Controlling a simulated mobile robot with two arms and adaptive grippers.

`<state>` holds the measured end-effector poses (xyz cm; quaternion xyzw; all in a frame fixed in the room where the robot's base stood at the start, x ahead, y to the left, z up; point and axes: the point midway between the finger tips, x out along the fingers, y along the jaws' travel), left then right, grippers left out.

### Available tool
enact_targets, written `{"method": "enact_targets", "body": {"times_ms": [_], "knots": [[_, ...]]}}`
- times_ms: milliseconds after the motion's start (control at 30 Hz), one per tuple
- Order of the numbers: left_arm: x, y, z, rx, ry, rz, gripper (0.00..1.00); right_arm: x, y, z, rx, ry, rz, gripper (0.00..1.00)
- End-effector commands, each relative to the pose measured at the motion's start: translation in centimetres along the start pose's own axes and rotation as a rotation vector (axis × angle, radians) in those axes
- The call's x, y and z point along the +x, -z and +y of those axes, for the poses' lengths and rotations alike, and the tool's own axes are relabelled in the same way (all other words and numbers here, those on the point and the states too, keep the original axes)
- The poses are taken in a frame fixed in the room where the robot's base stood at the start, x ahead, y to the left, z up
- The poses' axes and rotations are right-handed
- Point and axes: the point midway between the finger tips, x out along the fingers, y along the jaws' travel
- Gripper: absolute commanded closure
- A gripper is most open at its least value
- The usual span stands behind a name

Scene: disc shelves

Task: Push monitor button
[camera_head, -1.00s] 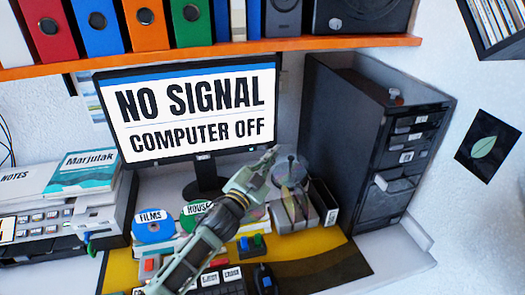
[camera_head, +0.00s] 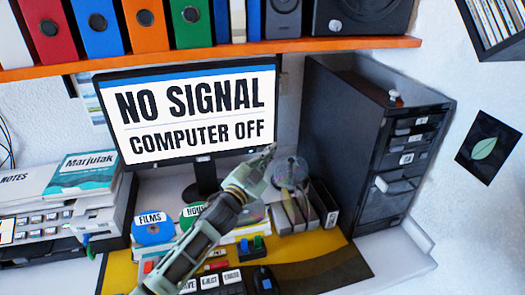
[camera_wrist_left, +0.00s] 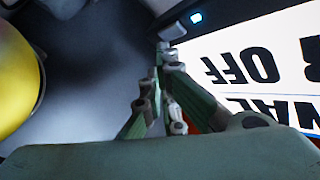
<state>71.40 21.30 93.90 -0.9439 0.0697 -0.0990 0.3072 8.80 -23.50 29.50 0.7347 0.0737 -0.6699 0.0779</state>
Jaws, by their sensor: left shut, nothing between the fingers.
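The monitor (camera_head: 200,158) stands on the desk, its screen reading "NO SIGNAL COMPUTER OFF". In the left wrist view the screen shows upside down, and a small lit button (camera_wrist_left: 196,17) glows bluish white on the dark bezel. My left gripper (camera_head: 269,150) reaches up from below, its tips at the monitor's lower right corner. It is shut and empty. In the left wrist view the closed fingertips (camera_wrist_left: 164,47) are close to the bezel, apart from the lit button in the picture. I cannot tell how deep the gap is. My right gripper is out of view.
A black computer tower (camera_head: 345,150) stands to the right. Clear discs (camera_head: 290,172) and grey holders (camera_head: 290,213) are just right of my gripper. A blue "FILMS" disc (camera_head: 152,226) and a green disc (camera_head: 192,214) stand left of my arm. An orange shelf (camera_head: 300,46) runs above the monitor.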

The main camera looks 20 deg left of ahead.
Motion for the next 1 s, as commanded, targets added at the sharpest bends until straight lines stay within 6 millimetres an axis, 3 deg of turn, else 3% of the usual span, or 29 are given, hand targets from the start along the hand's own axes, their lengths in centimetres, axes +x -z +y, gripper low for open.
{"method": "enact_targets", "body": {"times_ms": [1000], "knots": [[0.59, -0.39, -0.47, 0.001, 0.000, 0.000, 1.00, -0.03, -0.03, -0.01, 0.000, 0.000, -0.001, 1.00]]}}
